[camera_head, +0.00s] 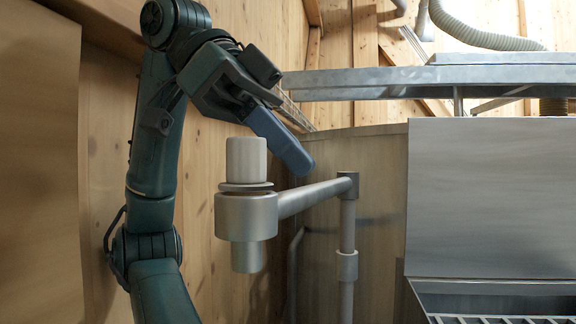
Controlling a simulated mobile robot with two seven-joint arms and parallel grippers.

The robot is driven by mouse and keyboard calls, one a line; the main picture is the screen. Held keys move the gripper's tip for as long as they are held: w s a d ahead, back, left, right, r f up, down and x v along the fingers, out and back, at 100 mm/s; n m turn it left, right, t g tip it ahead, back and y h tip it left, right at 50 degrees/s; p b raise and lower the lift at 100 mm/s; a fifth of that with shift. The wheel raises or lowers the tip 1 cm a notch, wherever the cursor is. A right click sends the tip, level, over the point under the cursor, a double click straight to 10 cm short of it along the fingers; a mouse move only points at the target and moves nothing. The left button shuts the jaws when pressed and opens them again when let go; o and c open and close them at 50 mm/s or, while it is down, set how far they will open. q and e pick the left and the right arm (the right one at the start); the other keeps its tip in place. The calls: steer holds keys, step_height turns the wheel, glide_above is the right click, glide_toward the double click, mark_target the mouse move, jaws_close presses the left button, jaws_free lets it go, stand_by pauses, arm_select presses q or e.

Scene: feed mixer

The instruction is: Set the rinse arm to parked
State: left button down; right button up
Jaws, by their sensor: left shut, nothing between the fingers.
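The rinse arm (306,197) is a grey metal tube. It runs left and slightly down from a joint on an upright post (347,235) to a thick round hub (246,216). A pale cylindrical knob (246,160) stands upright on the hub, and a short stub shows below it. My left gripper (301,163) comes in from the upper left, its blue-grey fingers shut and empty. They point down and right, above the tube and to the right of the knob. I see no contact, but the depth gap is unclear. My right gripper is out of view.
A large metal housing (490,198) with a slatted grate (495,318) below it fills the right. A metal beam (370,82) crosses above. Wooden walls (105,150) stand close at the left and back. A ribbed hose (480,35) hangs at the upper right.

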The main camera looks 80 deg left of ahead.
arm_select(q)
step_height(320, 180, up, 7)
steer(key=p, duration=0.1)
steer(key=shift+r+p, duration=0.15)
steer(key=shift+p, duration=0.25)
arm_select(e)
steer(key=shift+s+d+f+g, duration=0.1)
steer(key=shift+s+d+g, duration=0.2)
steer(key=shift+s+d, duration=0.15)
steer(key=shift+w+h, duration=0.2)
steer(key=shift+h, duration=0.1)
